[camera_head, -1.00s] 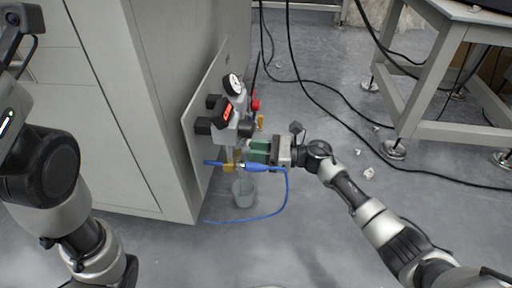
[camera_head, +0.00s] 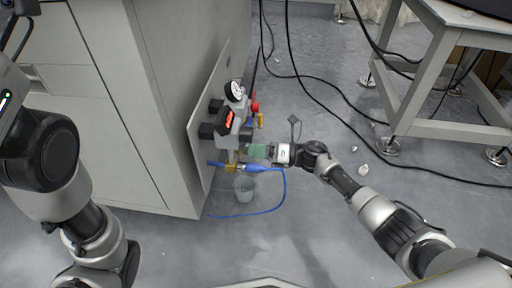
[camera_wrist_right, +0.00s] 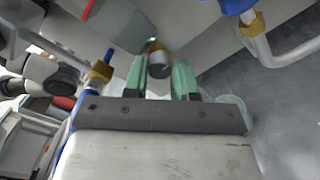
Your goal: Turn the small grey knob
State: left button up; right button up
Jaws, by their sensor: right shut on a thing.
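The small grey knob (camera_wrist_right: 159,62) is a short dark grey cylinder with a brass collar behind it. In the right wrist view it sits between the two green fingers of my right gripper (camera_wrist_right: 160,78), which is shut on it. In the head view my right gripper (camera_head: 258,151) reaches in from the right to the lower part of the valve assembly (camera_head: 231,132), and the knob itself is hidden there. My left arm shows at the left of the head view, but its gripper is out of view.
The assembly with a gauge (camera_head: 234,89) and a red-lit display (camera_head: 228,119) is on a panel (camera_head: 196,139) beside a grey cabinet (camera_head: 165,190). A blue hose (camera_head: 285,190) loops near a clear cup (camera_head: 243,190). Black cables cross the floor. A table frame (camera_head: 408,118) stands right.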

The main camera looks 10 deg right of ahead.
jog(key=shift+m, duration=0.6)
jog(key=o, duration=0.9)
jog(key=shift+o, duration=0.2)
jog(key=shift+d, duration=0.15)
jog(key=p+v, duration=0.4)
jog(key=v, duration=0.6)
jog(key=shift+d, duration=0.3)
jog(key=shift+s, duration=0.1)
